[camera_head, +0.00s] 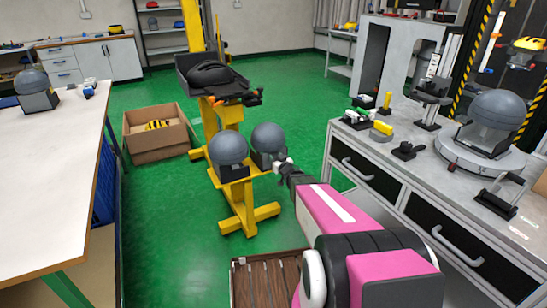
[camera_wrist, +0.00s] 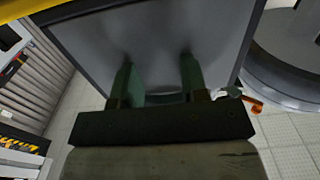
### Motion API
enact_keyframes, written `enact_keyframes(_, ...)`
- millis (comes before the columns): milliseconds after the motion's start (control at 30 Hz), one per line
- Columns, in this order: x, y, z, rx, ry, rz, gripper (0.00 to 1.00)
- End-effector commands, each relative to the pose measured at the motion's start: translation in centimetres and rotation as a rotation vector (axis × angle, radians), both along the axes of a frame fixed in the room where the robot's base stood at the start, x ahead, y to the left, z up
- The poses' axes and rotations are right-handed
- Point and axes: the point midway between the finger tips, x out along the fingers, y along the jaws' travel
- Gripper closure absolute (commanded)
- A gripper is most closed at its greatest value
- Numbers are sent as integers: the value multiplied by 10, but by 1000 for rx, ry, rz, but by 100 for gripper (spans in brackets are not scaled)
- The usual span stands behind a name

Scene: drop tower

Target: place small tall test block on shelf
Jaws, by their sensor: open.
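My gripper (camera_head: 283,165) is stretched out beside the two grey domes on dark square bases at the yellow stand; the right dome (camera_head: 268,138) is closest to it. In the wrist view its two fingers (camera_wrist: 158,82) are apart, with a large flat grey surface (camera_wrist: 150,35) right in front of them. Whether they touch it I cannot tell. No block is clearly held. I cannot say for sure which thing is the small tall test block. A grey shelf unit (camera_head: 163,32) stands against the back wall with small items on it.
A yellow stand (camera_head: 240,195) carries a black tray (camera_head: 207,75). A cardboard box (camera_head: 158,131) sits on the green floor. A white table (camera_head: 50,155) is at left. A grey workbench (camera_head: 420,165) with drawers and tools is at right. A brown slatted crate (camera_head: 262,280) lies below my arm.

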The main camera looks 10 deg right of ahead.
Motion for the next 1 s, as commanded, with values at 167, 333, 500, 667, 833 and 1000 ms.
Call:
enact_keyframes(167, -38, -12, 2, 0, 1, -1, 60)
enact_keyframes(333, -70, -22, 1, -1, 2, -1, 60)
enact_keyframes(500, -87, -28, 1, -1, 3, -4, 60)
enact_keyframes(667, -88, -35, 1, -21, 46, -63, 60)
enact_keyframes(833, -89, -49, 1, -68, 178, -204, 60)
enact_keyframes(1000, -104, -62, -5, -119, 385, -351, 60)
